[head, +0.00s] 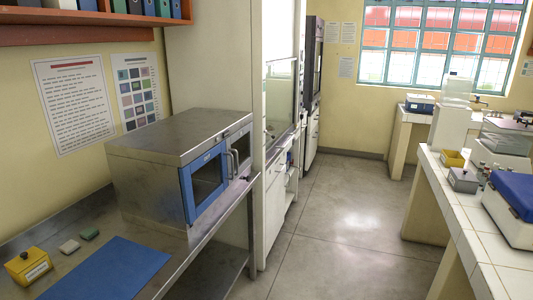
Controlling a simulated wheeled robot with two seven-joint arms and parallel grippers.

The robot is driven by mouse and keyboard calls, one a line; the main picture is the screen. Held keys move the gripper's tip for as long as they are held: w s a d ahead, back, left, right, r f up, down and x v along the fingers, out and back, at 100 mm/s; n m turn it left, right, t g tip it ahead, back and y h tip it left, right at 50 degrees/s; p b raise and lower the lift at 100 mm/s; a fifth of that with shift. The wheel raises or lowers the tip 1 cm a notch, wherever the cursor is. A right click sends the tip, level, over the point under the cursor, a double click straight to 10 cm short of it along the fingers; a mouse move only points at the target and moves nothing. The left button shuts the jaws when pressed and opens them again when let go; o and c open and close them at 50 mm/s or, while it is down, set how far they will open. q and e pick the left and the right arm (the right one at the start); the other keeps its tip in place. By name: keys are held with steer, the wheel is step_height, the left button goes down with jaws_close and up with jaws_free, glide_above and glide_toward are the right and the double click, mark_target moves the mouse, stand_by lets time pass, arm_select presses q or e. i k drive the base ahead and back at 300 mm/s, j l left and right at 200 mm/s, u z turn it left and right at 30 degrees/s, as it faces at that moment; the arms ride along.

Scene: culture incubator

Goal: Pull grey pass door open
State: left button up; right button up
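A steel box cabinet (145,182) stands on the metal bench along the left wall. Its front has two windowed doors side by side. The nearer one is a blue-framed door (187,196). The farther one is a grey door (247,131), partly seen at a steep angle. Both look closed. Bar handles (233,163) stand between the two doors. Neither of my grippers is in view.
The metal bench (55,218) holds a blue mat (108,272), a yellow box (27,267) and two small blocks. Open grey floor (335,200) lies right of the bench. A white-tiled counter (490,240) with equipment runs along the right. A fume hood (284,95) stands beyond the cabinet.

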mark_target(248, 128)
steer(key=i+l+z, duration=0.1)
steer(key=i, duration=0.7)
steer(key=i+l, duration=0.2)
steer(key=i, duration=0.65)
steer(key=l+z, duration=0.05)
